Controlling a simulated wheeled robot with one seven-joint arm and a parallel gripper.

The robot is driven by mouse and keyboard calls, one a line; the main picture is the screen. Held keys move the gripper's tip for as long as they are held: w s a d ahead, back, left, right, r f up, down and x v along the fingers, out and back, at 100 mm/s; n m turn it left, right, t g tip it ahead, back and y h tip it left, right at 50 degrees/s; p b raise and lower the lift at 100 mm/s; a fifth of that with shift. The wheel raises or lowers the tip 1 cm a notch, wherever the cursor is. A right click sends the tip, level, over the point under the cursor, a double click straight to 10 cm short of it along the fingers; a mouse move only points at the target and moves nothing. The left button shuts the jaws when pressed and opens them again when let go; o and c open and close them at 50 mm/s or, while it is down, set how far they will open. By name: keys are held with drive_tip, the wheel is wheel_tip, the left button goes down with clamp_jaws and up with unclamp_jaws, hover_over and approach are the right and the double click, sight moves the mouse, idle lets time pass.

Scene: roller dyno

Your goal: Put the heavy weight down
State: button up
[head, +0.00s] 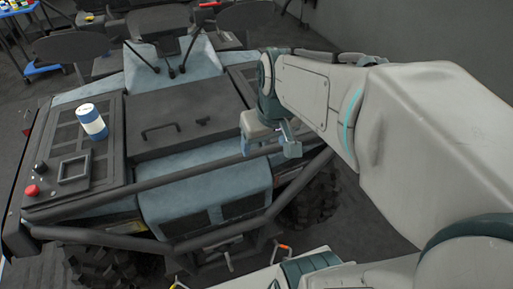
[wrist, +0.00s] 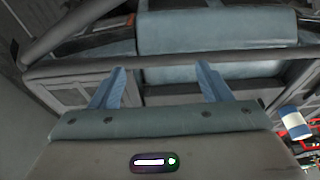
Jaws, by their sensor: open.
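My gripper (head: 268,147) is open over the front of a blue-grey buggy, with nothing seen between its fingers. In the wrist view the two blue fingers (wrist: 161,85) stand apart, with dark vehicle panels behind them. A blue-and-white object (wrist: 295,123) also shows at the right edge of the wrist view, clear of the fingers. I cannot make out any other weight.
The buggy's front (head: 205,200) has tube bars around it. A red button (head: 32,190) and a square frame (head: 74,171) sit on the left panel beside the cylinder. A black lid with a handle (head: 160,131) lies between. A blue cart (head: 42,70) stands at the far left.

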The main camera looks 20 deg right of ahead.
drive_tip(key=s+a+f, duration=0.2)
drive_tip(key=s+f, duration=0.1)
drive_tip(key=s, duration=0.3)
drive_tip(key=shift+f+m, duration=0.25)
drive_tip(key=shift+m, duration=0.05)
